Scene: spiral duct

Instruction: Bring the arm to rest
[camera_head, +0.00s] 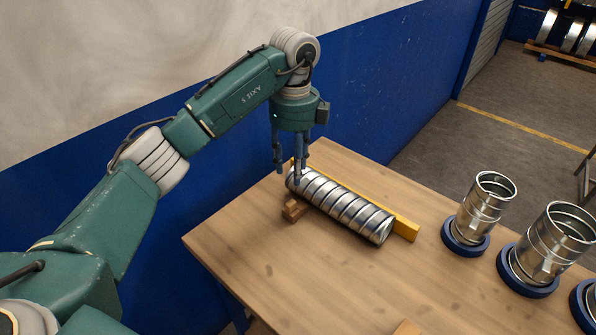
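My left arm comes in from the left and bends down over the wooden table (250,255). Its gripper (289,178) points down at the far left end of a ribbed silver spiral duct (345,207). The fingers are spread apart, with nothing seen clamped between them. One finger overlaps the duct's end in the picture; I cannot tell whether it touches. The duct lies on its side on the table. My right gripper is not in view.
A wooden block (294,209) sits by the duct's left end, and a yellow bar (406,229) runs along its far side. Upright duct pieces (484,205) (549,243) stand on blue rings at right. A blue and white wall (370,80) rises behind. The table's front left is clear.

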